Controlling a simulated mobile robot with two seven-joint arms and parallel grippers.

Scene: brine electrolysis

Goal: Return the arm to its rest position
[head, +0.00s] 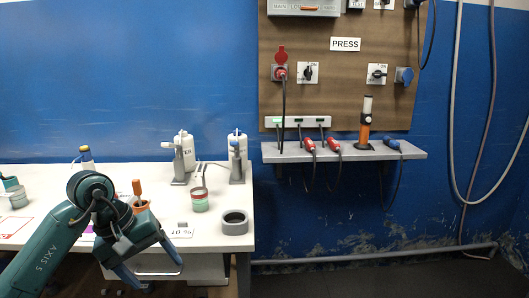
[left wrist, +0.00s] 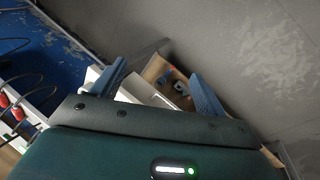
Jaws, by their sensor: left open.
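My left arm, teal, comes in from the left of the head view. Its gripper (head: 160,273) points down at the table's front edge, with blue fingers spread apart and nothing between them. In the left wrist view the same gripper (left wrist: 158,72) shows two separated blue fingers, with a cardboard box (left wrist: 157,68) holding small blue and white items beyond them. My right gripper is in neither view.
The white table (head: 215,175) holds bottles (head: 185,150) on stands, a green-banded container (head: 200,200), a dark grey ring (head: 235,222) and an orange-handled tool (head: 137,188). A grey wall shelf (head: 350,154) carries red connectors (head: 309,145). Floor right of the table is clear.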

